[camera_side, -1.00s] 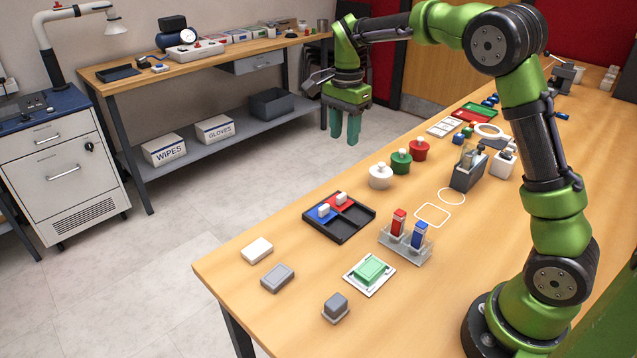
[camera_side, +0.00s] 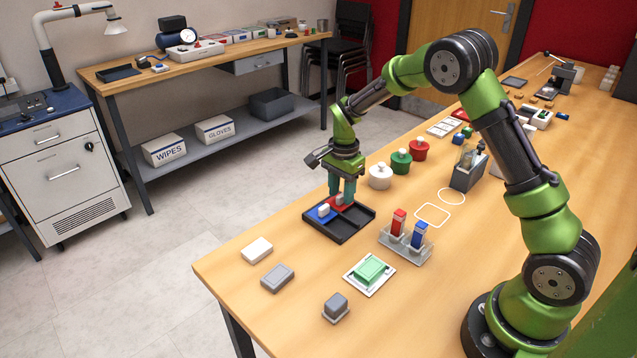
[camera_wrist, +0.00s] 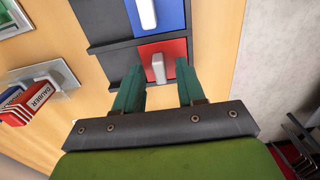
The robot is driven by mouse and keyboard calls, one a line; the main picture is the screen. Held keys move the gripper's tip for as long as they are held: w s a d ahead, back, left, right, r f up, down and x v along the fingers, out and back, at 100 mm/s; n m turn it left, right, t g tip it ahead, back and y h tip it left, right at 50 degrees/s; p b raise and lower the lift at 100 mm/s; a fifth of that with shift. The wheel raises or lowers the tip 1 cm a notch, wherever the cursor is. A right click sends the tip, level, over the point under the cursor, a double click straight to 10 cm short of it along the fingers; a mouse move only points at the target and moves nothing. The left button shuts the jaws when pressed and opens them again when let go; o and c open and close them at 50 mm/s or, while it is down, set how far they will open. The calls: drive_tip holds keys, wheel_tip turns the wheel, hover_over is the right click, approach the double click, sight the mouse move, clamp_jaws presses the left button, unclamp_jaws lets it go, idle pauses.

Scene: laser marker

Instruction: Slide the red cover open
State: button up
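The red cover (camera_side: 333,207) is a flat square plate with a white handle (camera_wrist: 158,70). It lies beside the blue cover (camera_side: 320,216) in a black tray (camera_side: 342,240) on the wooden bench. In the wrist view, the red cover (camera_wrist: 176,47) is in front of my fingertips, with the blue cover (camera_wrist: 172,13) beyond it. My gripper (camera_side: 342,190) points down over the red cover. In the wrist view, the green fingers of my gripper (camera_wrist: 158,80) are apart, with the handle between their tips and gaps on both sides. My gripper partly hides the red cover in the side view.
The tray's right half shows uncovered black compartments. A clear stand (camera_side: 405,245) with red and blue bottles is to the right. White, green and red round pots (camera_side: 401,162) stand behind. A green block on a plate (camera_side: 370,270) and small grey and white blocks lie in front.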

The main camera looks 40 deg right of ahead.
drive_tip(key=shift+f, duration=0.2)
clamp_jaws()
idle(0.3)
drive_tip(key=shift+s, duration=3.15)
unclamp_jaws()
